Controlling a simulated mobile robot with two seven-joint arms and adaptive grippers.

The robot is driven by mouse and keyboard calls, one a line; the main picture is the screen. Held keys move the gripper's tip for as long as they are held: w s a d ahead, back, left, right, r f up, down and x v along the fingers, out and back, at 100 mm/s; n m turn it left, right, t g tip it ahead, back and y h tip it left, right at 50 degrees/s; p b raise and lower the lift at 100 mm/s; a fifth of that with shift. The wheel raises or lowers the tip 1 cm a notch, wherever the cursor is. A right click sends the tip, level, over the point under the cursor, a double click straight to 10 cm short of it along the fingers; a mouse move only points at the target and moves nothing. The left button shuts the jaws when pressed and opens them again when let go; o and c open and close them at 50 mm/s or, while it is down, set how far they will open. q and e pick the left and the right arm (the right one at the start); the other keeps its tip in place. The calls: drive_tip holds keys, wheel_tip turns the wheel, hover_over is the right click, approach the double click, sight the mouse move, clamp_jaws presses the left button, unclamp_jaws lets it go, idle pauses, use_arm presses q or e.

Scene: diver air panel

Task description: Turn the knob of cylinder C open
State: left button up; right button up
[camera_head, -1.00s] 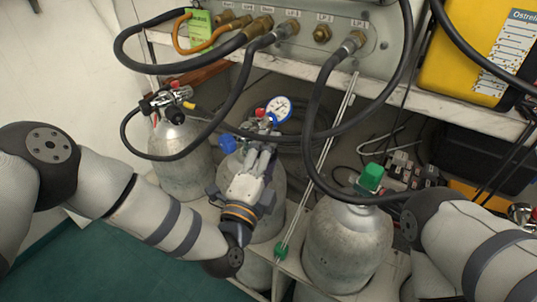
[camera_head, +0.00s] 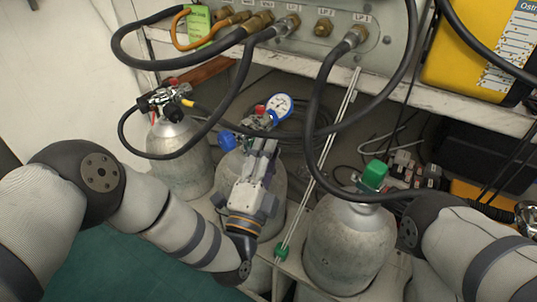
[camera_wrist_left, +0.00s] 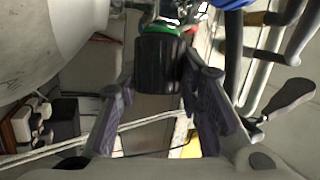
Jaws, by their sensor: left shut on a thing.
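Three grey cylinders stand under the panel; I can read no letter on them. The middle cylinder (camera_head: 231,166) has a valve with a blue knob (camera_head: 227,141), a small red part and a white-faced gauge (camera_head: 279,106). My left gripper (camera_head: 264,146) is at this valve, beside the blue knob and below the gauge. In the left wrist view, its fingers (camera_wrist_left: 161,82) are shut on a black knob (camera_wrist_left: 159,62) with a green ring behind it. The gripper hides most of this knob in the head view. My right gripper is out of view.
The left cylinder (camera_head: 181,160) has a black and red valve. The right cylinder (camera_head: 348,245) has a green knob (camera_head: 374,175). Black hoses (camera_head: 313,120) loop from the panel (camera_head: 387,53) close around the valves. A yellow case (camera_head: 460,55) stands on the shelf at upper right.

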use_arm(q)
drive_tip(key=n+t+b, duration=0.2)
drive_tip(key=shift+f+t, duration=0.2)
drive_tip(key=shift+t, duration=0.1)
drive_tip(key=shift+r+n+t+y+b, duration=0.1)
drive_tip(key=shift+n+t+y+b, duration=0.55)
drive_tip(key=shift+b, duration=0.2)
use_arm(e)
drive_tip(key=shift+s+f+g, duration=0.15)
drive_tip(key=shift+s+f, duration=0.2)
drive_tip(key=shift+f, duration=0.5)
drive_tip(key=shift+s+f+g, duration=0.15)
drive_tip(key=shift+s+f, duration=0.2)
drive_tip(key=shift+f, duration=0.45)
use_arm(q)
drive_tip(key=shift+r, duration=0.1)
drive_tip(key=o, duration=1.2)
drive_tip(key=v, duration=1.2)
